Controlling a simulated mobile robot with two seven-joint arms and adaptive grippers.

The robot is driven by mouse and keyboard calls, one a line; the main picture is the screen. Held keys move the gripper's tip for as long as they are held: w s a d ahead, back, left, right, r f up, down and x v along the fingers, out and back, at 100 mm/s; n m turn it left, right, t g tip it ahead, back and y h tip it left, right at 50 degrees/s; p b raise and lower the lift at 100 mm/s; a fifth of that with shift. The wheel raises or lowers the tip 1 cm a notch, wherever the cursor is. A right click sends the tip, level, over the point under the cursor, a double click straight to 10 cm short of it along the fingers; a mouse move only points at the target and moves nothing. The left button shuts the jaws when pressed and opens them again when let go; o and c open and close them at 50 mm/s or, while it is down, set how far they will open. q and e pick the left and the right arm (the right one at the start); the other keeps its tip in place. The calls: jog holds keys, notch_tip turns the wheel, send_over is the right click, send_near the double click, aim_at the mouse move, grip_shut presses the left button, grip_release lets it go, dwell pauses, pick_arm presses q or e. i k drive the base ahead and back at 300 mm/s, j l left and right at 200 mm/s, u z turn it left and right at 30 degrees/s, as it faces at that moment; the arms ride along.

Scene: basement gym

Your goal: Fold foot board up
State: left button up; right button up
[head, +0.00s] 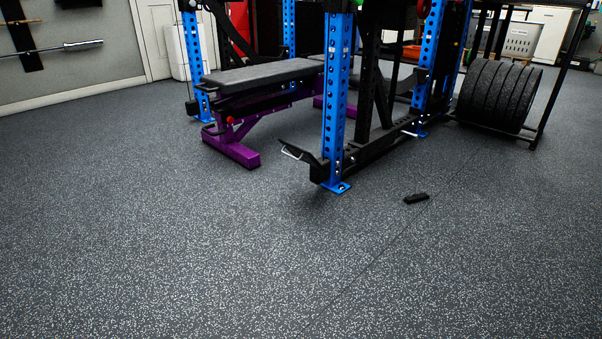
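A black plate, which looks like the foot board (300,153), juts out to the left from the base of the front blue upright (337,95). It sits low, a little above the floor, and is tilted with its outer end raised. A pale metal edge or handle shows at its outer end. Its hinge is too small to make out. Neither of my grippers is in view.
A grey-topped bench with a purple frame (237,152) stands left of the foot board. Black weight plates (497,95) sit on a rack at the right. A small black object (416,198) lies on the floor. The speckled floor (230,255) in front is clear.

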aim_at(299, 153)
jog(key=i+j+z, duration=0.35)
jog(key=i+j, duration=1.7)
